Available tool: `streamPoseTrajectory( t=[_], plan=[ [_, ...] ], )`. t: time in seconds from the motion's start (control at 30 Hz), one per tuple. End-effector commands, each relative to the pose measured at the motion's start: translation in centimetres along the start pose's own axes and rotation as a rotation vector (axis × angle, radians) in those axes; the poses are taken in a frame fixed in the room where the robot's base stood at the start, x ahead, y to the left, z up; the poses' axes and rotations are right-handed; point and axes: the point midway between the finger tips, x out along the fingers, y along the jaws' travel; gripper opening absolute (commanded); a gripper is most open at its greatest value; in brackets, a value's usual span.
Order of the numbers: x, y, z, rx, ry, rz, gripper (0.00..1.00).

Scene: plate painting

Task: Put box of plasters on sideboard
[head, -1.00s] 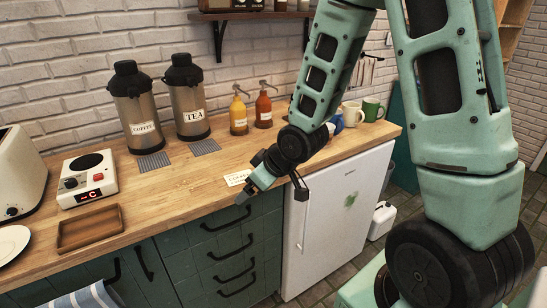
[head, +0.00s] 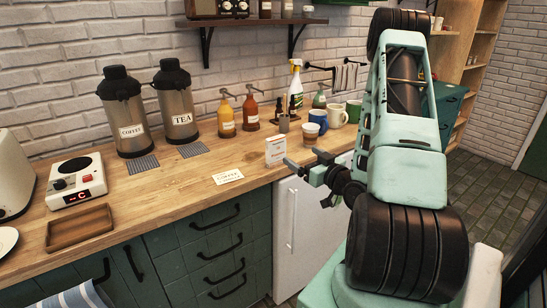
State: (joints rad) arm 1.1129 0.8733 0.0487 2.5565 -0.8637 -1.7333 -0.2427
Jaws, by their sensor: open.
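A small white upright box or card with small print (head: 275,151) stands on the wooden counter (head: 165,200), near its front edge; I cannot read it, so I cannot tell if it is the box of plasters. My gripper (head: 303,161) is open and empty, just right of the white box at the counter's front edge. It appears apart from the box. The counter has green drawers below; I cannot tell if it is the sideboard.
A flat label card (head: 228,177) lies left of the box. Coffee (head: 124,115) and tea (head: 178,105) urns, pump bottles (head: 227,118), cups (head: 318,118) and a spray bottle (head: 295,85) stand behind. A wooden tray (head: 79,228) is front left. A white fridge (head: 300,225) stands below.

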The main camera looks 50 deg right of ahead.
Motion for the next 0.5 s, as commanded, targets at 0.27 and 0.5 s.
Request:
streamPoseTrajectory(
  t=[0.27,0.5],
  plan=[
    [4.0,-0.2,0.1,-0.002,0.004,-0.003,0.91],
    [8.8,-0.2,-0.3,0.001,0.001,-0.001,0.91]
  ],
)
